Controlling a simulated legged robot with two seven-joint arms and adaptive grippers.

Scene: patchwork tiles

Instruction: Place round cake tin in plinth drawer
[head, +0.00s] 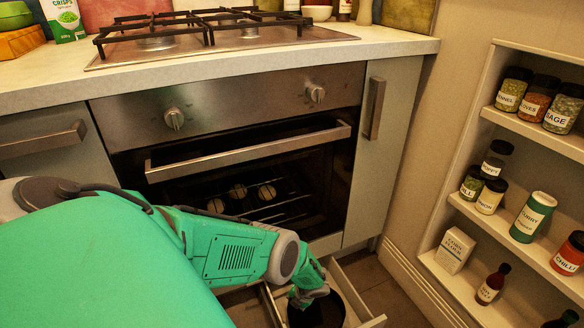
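The plinth drawer (353,292) is pulled out below the oven at the bottom of the head view; its pale right wall and part of its front show. The dark round cake tin (328,312) is at the drawer, within its walls as seen from here, and its lower part is cut off by the picture edge. Whether it rests on the drawer floor cannot be seen. My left gripper (309,295) points down at the tin's left rim. Its fingers overlap the rim, and whether they are closed on it is unclear. My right gripper is not in view.
The oven door (250,150) stands slightly open above the drawer, its handle jutting out. A gas hob (215,35) is on the worktop (40,75). A wall shelf (470,215) with several spice jars stands at right. Some floor (372,282) is clear beside the drawer.

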